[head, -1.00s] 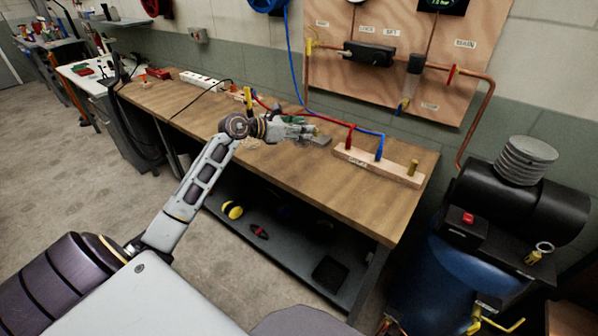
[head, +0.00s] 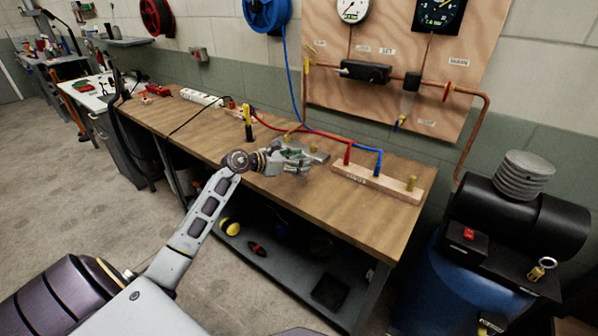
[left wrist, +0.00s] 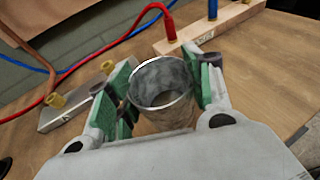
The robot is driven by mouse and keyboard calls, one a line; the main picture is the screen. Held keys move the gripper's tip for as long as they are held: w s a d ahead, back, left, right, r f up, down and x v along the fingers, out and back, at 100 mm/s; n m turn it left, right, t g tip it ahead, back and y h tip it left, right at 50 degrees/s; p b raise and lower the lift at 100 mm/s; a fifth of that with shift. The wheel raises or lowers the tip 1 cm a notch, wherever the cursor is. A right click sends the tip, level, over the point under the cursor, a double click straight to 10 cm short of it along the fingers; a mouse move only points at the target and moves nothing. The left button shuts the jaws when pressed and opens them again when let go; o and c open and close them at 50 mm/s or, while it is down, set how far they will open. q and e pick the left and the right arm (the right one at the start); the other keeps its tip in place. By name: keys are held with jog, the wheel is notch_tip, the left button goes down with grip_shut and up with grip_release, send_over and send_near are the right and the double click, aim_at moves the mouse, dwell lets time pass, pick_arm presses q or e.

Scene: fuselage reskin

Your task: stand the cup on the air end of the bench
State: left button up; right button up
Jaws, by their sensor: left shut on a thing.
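A grey metal cup (left wrist: 162,90) sits between the green pads of my left gripper (left wrist: 160,88) in the left wrist view, its open mouth facing the camera. My left gripper (head: 300,156) is shut on it, over the wooden bench (head: 300,204). In the head view the cup is too small and covered to make out. I cannot tell whether its base touches the bench top. The wooden manifold block (head: 376,182) with a red and a blue hose plug lies to the right of the gripper. My right gripper is not in view.
A blue compressor (head: 450,275) with a black motor stands past the bench's right end. Red and blue hoses (head: 290,128) run behind the gripper. A metal block with brass fittings (left wrist: 75,105) lies beside the cup. The bench front right is clear.

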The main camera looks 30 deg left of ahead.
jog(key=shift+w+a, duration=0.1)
pick_arm(q)
jog(key=shift+f, duration=0.1)
jog(key=shift+f, duration=1.85)
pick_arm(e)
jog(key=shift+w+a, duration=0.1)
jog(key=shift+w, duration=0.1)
pick_arm(q)
jog(key=shift+f, duration=0.15)
jog(key=o, duration=1.1)
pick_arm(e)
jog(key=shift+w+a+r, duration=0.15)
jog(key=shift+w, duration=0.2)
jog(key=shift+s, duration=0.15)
